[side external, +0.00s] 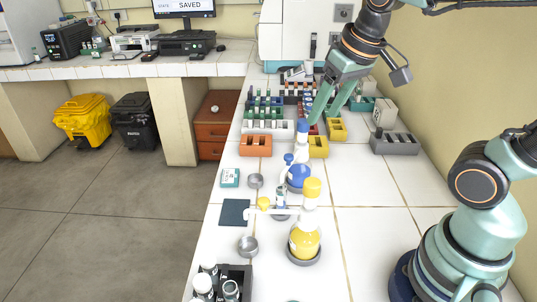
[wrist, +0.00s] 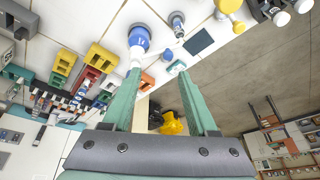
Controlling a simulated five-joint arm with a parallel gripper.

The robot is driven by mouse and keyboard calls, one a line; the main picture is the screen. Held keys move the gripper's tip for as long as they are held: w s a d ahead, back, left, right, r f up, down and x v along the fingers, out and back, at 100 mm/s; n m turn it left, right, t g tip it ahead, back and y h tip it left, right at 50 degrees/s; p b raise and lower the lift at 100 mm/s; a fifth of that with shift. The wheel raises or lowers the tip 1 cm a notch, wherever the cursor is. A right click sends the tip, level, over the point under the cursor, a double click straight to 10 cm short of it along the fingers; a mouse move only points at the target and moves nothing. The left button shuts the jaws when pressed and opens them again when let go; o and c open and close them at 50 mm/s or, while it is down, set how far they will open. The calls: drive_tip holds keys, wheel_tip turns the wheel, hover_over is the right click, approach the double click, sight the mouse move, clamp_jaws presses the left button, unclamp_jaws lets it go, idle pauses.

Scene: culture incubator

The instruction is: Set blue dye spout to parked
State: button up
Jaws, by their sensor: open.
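The blue dye bottle (side external: 299,176) stands upright on the white bench, with a white neck and blue cap. Its short spout with a blue tip (side external: 288,158) points left, toward a small vial (side external: 281,198) in a grey holder; I cannot tell whether the tip is directly over it. The wrist view shows the blue bottle (wrist: 139,37) beyond the left finger, which hides part of its top. My gripper (side external: 321,116) is open and empty, above and behind the bottle, apart from it. Its two green fingers (wrist: 159,72) are spread in the wrist view.
A yellow dye bottle (side external: 304,241) with a long left-pointing spout stands nearer the camera. Behind are an orange block (side external: 256,145), yellow blocks (side external: 318,148) and crowded racks. A dark mat (side external: 235,212) and small grey dishes lie left. The bench right of the bottles is clear.

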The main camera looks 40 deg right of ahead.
sight(289, 155)
drive_tip(key=w+a+m+g, duration=0.2)
drive_tip(key=w+m+g, duration=0.15)
drive_tip(key=w, duration=0.35)
drive_tip(key=shift+g, duration=0.35)
wheel_tip(289, 155, down, 12)
drive_tip(key=shift+w+f, duration=0.1)
drive_tip(key=shift+c, duration=0.3)
clamp_jaws()
drive_tip(key=shift+d, duration=0.1)
idle(1.0)
